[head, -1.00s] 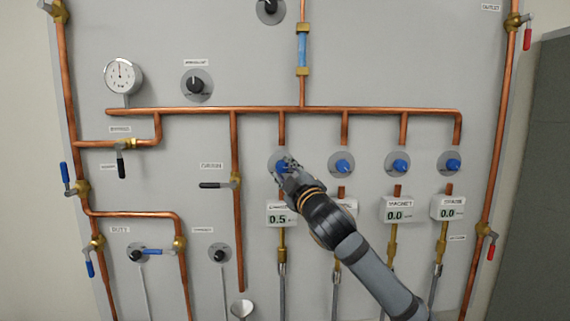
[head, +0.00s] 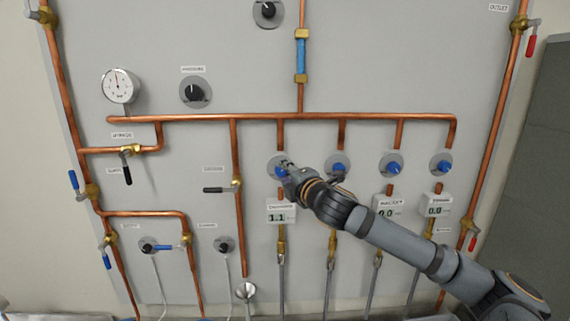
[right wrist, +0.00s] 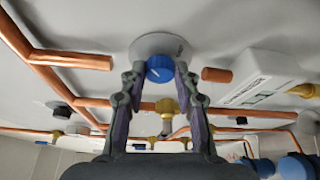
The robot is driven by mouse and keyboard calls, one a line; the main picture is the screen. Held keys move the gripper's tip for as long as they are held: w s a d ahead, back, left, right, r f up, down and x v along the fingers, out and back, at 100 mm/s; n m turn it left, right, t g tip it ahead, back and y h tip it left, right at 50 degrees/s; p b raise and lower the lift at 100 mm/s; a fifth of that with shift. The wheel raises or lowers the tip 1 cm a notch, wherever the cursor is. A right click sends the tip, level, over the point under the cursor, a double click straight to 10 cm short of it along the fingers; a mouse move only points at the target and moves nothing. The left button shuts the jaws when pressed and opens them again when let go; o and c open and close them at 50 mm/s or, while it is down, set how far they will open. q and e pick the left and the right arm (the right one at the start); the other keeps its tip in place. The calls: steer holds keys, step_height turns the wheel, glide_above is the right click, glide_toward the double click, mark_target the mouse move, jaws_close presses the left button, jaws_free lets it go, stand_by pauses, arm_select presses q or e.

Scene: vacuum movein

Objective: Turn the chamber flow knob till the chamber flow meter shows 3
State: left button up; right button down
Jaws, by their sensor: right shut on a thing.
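The chamber flow knob is a blue knob (head: 281,170) on a grey round plate, the leftmost of the row of blue knobs in the head view. My right gripper (head: 286,167) is shut on it and partly hides it. My left gripper does not show.
Other blue knobs (head: 391,163) sit to the right, with meters below them; the magnet meter (head: 389,206) is partly behind my arm. A copper pipe (head: 200,118) runs above the knobs. A valve with a black lever (head: 216,189) stands to the left.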

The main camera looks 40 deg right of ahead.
steer(key=shift+p, duration=0.3)
steer(key=c, duration=1)
jaws_free()
